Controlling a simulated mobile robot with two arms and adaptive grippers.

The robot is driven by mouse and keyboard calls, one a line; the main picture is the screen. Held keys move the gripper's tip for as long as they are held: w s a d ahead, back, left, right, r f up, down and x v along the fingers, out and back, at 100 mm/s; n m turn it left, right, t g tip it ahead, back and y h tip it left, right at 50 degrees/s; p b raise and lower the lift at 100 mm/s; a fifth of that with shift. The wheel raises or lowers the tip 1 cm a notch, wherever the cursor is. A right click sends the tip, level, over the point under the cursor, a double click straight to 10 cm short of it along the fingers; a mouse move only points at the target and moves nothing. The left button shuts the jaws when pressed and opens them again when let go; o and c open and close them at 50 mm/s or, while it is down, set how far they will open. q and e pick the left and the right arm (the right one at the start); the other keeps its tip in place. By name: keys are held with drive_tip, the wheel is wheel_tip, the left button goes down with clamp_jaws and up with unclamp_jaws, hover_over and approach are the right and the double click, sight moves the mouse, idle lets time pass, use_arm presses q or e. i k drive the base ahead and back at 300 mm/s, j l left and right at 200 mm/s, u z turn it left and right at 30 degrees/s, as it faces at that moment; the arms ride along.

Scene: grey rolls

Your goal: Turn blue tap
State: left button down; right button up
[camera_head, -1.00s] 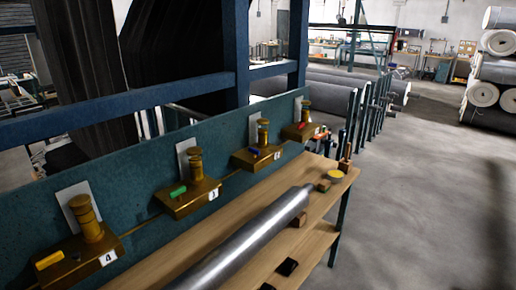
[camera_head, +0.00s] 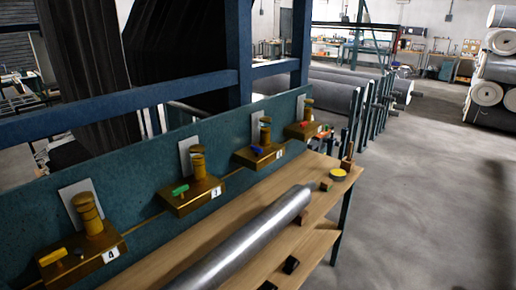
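The blue tap (camera_head: 257,150) is a small blue handle on a brass block with a brass cylinder, mounted on the teal panel. It is between the green tap (camera_head: 180,190) on its left and the red tap (camera_head: 304,124) on its right. A yellow tap (camera_head: 53,257) sits on the nearest block at the lower left, labelled 4. Neither of my grippers shows in the head view.
A wooden bench (camera_head: 225,215) runs along the panel and carries a long metal roller (camera_head: 245,240). A yellow round object (camera_head: 338,174) and small blocks lie at its far end. The grey floor (camera_head: 425,200) to the right is clear. Large grey rolls (camera_head: 490,95) are stacked at the far right.

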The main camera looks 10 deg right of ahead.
sight(257, 150)
drive_tip(key=i+l+z, duration=0.1)
drive_tip(key=i+l, duration=0.15)
drive_tip(key=l, duration=0.2)
drive_tip(key=i+l+z, duration=0.1)
drive_tip(key=i+l, duration=0.2)
drive_tip(key=l, duration=0.15)
drive_tip(key=i+l+z, duration=0.1)
drive_tip(key=i+l, duration=0.2)
drive_tip(key=l, duration=0.15)
